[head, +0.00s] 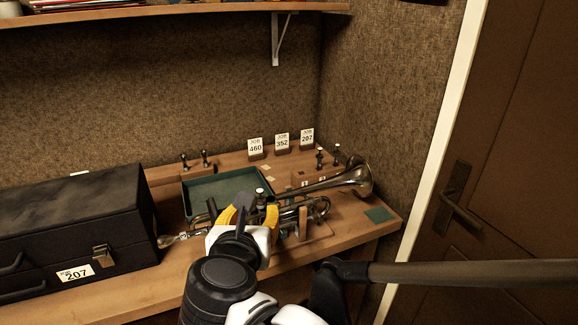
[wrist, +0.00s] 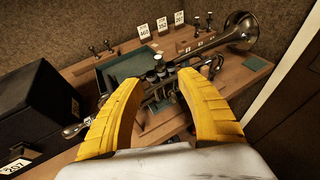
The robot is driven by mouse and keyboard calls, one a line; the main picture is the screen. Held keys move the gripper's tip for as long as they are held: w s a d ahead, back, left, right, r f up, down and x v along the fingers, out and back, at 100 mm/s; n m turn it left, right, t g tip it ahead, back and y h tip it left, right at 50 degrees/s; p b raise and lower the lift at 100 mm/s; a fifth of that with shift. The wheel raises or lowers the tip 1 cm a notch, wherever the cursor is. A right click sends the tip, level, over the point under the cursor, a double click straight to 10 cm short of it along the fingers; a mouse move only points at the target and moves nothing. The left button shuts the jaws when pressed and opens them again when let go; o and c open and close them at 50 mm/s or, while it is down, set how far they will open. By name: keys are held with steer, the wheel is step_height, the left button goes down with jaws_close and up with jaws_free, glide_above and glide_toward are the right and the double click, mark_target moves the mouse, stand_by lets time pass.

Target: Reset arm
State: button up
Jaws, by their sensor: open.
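My gripper (wrist: 165,100) has yellow fingers spread apart with nothing between them in the wrist view. In the head view my gripper (head: 240,217) is above the front of the workbench, before the trumpet. The silvery brass trumpet (head: 352,180) lies across the bench with its bell toward the right. Its valve section is partly hidden behind my gripper in the head view. In the wrist view the trumpet (wrist: 240,30) shows beyond the fingers, apart from them.
A black case (head: 70,225) labelled 207 stands at the left. A green tray (head: 188,207) lies behind the trumpet. Job cards 460 (head: 255,148), 352 (head: 282,142) and 207 (head: 307,138) stand at the back. A shelf (head: 180,13) hangs above; a door (head: 520,170) is at right.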

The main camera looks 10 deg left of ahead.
steer(key=d+f+m+g+h, duration=0.2)
steer(key=d+m, duration=0.5)
steer(key=d, duration=0.3)
steer(key=d+f+m+g+h, duration=0.1)
steer(key=d+f+m, duration=0.2)
steer(key=d+m, duration=0.55)
steer(key=s+d+f+m+g, duration=0.1)
steer(key=s+d+m, duration=0.2)
steer(key=m, duration=0.4)
steer(key=s+d+f+m+g, duration=0.1)
steer(key=s+d+f+m, duration=0.1)
steer(key=d+m, duration=0.4)
steer(key=s+d+f+m+g+y, duration=0.1)
steer(key=s+d+m, duration=0.3)
steer(key=m, duration=0.5)
steer(key=shift+d+f+g, duration=0.15)
steer(key=shift+d+g, duration=0.15)
steer(key=shift+d, duration=0.35)
